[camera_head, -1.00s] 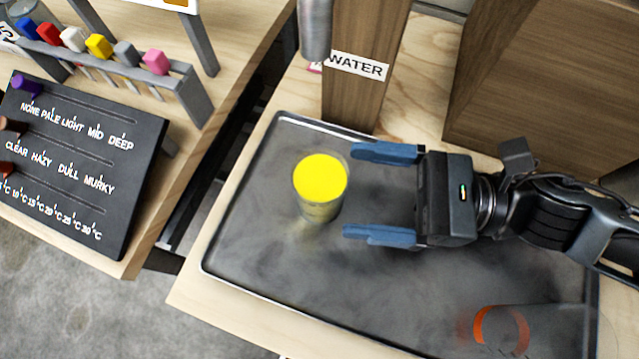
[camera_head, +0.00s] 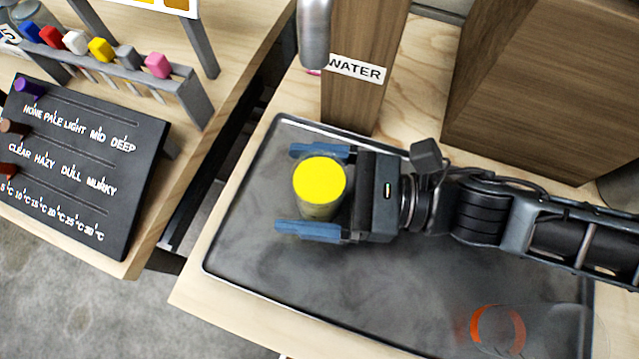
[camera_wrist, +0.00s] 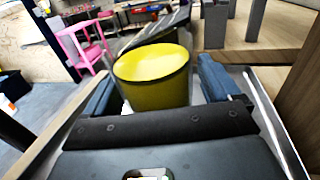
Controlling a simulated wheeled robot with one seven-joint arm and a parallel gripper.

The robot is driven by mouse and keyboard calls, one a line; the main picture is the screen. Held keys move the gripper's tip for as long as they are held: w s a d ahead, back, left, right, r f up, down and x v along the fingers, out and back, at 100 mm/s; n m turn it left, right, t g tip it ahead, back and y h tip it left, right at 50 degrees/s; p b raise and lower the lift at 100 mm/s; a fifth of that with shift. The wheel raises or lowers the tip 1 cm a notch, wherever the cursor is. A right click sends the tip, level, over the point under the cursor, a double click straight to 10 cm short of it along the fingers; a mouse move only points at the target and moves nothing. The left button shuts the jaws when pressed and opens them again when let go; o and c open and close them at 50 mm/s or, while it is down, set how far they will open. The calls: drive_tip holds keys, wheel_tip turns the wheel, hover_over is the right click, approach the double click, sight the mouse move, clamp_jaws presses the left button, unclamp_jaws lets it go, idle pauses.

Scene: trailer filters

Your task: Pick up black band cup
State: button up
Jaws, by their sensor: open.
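A cup with a bright yellow top (camera_head: 319,181) stands upright on the dark metal tray (camera_head: 240,262). In the wrist view a gap shows between the cup and the right finger; contact on the left is hard to tell. A clear glass with an orange ring (camera_head: 497,328) is at the tray's lower right.
A wooden post labelled WATER (camera_head: 355,70) with a metal spout (camera_head: 314,35) stands just behind the tray. A wooden box (camera_head: 540,90) is at the back right. A black chart board (camera_head: 80,165) and a rack of coloured tags (camera_head: 150,85) are on the left table.

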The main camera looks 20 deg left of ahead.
drive_tip(key=shift+c, duration=0.5)
drive_tip(key=c, duration=1.1)
drive_tip(key=shift+r, duration=0.2)
drive_tip(key=shift+r+p, duration=0.35)
drive_tip(key=shift+r, duration=4.3)
drive_tip(key=shift+r, duration=0.15)
